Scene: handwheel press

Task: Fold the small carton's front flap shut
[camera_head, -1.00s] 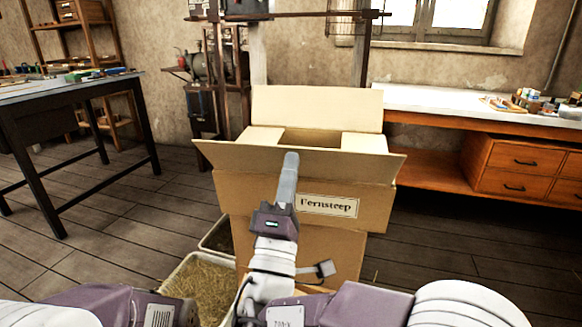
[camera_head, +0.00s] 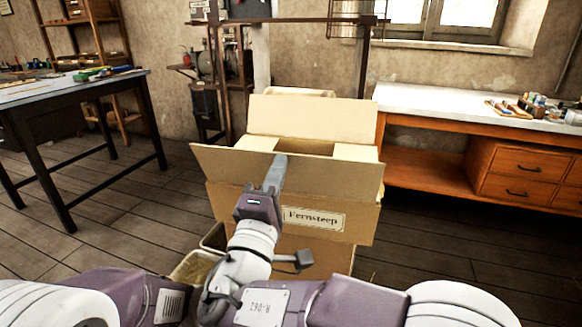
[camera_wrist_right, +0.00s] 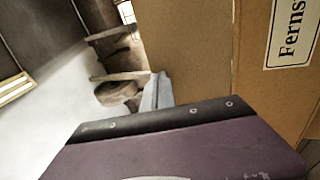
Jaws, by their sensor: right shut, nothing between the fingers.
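The small carton (camera_head: 285,213) is a brown cardboard box labelled "Fernsteep", standing in front of me. Its front flap (camera_head: 235,166) is open and leans out toward me. Its back flap (camera_head: 310,117) stands up at the far side, and the side flaps appear folded inward. My right gripper (camera_head: 277,168) is shut and empty, its tip at the top edge of the front flap on my side. I cannot tell whether it touches. In the right wrist view the gripper tips (camera_wrist_right: 157,92) are beside brown board, with the carton's label (camera_wrist_right: 292,35) at upper right. My left gripper is not in view.
A straw-filled bin (camera_head: 192,268) stands low at the carton's left, partly hidden by my arm. A dark table (camera_head: 60,90) is at left. A workbench with drawers (camera_head: 525,170) is at right. A metal frame (camera_head: 300,18) stands behind the carton.

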